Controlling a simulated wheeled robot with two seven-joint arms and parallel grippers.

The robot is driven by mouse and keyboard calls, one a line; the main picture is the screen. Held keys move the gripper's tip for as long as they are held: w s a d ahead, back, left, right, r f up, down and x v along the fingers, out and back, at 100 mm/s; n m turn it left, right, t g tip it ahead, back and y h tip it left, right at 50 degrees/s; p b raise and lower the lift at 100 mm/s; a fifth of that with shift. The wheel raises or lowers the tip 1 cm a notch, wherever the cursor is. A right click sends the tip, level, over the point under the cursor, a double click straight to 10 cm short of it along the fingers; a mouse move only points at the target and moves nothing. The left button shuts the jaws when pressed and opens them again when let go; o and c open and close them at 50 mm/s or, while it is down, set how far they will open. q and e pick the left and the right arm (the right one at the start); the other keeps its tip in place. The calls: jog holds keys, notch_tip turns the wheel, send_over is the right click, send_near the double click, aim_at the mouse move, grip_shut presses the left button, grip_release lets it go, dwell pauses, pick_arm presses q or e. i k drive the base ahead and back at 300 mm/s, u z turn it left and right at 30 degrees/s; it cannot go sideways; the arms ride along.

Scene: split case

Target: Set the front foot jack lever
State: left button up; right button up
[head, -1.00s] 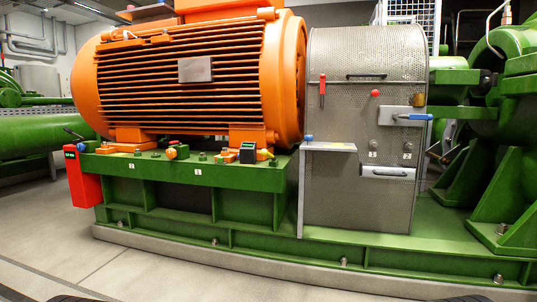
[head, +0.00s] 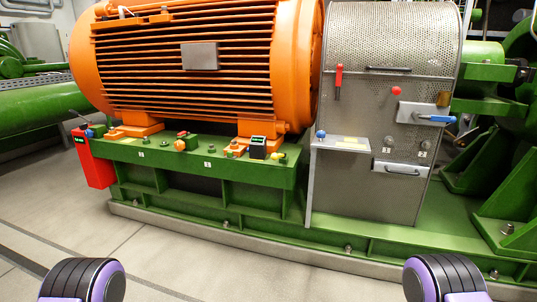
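The orange motor (head: 190,70) stands on feet on a green base frame (head: 190,178). At the left end, a red box (head: 98,168) with a small display has a dark lever (head: 78,116) angled up to the left and a blue knob (head: 89,133) beside it. An orange fitting with a red-topped part (head: 181,142) sits between the front feet. A black box with a pale display (head: 258,147) stands by the right front foot (head: 262,131), with a small yellow knob (head: 280,158) beside it. I cannot tell which part is the front foot jack lever. Neither gripper shows.
A perforated metal guard (head: 385,45) right of the motor carries a red handle (head: 338,82), a red knob (head: 396,91), a blue-handled lever (head: 436,118) and a small shelf (head: 340,143). Green machinery stands farther right. The floor before the base is clear. Two dark, purple-edged arm parts of mine show at the bottom.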

aim_at(274, 156)
jog(key=z, duration=0.4)
jog(key=i, duration=0.65)
jog(key=z, duration=0.65)
